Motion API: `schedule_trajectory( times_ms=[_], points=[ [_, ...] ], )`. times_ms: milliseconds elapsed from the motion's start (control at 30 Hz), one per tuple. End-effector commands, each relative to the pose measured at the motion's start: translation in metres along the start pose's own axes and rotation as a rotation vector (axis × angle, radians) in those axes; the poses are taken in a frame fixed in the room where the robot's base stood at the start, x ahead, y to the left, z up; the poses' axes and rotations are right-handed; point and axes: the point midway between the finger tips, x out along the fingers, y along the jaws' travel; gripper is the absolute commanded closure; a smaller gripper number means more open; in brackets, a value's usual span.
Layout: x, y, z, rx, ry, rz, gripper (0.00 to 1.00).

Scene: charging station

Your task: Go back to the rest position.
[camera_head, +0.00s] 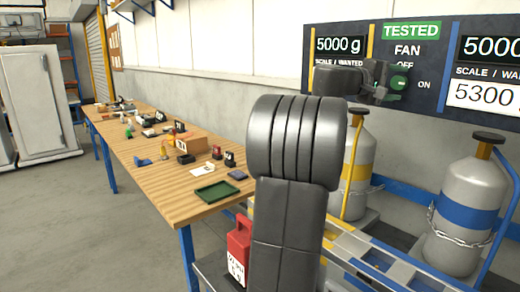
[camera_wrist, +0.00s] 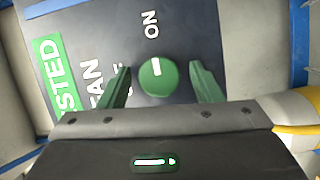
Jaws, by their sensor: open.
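My gripper (camera_wrist: 155,88) is open in the wrist view. Its two green fingers stand to either side of a round green knob (camera_wrist: 158,75) with a white mark, with gaps showing between the fingers and the knob. The knob's white mark points toward the word ON. The dark panel (camera_wrist: 205,22) behind it carries the words FAN and ON and a green TESTED label (camera_wrist: 50,80). In the head view the gripper (camera_head: 385,85) is in front of the panel (camera_head: 345,30), at the fan control, at the end of my raised arm. The knob is largely hidden there.
A long wooden table (camera_head: 185,205) with a green tray (camera_head: 215,191) and several small items runs along the left. Two chained gas cylinders (camera_head: 358,165) (camera_head: 468,205) stand below the panel on the right. A red canister (camera_head: 238,245) is beside my arm. The floor at left is clear.

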Motion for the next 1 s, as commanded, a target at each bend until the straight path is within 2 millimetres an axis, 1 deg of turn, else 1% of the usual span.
schedule_trajectory(
  times_ms=[100,400,1000],
  points=[
    [-0.0001,0.0004,0.0007,-0.112,-0.002,0.045,0.41],
    [-0.0002,0.0005,0.0012,-0.376,-0.002,0.154,0.41],
    [0.0004,0.001,0.0022,-0.825,-0.001,0.339,0.41]
  ],
)
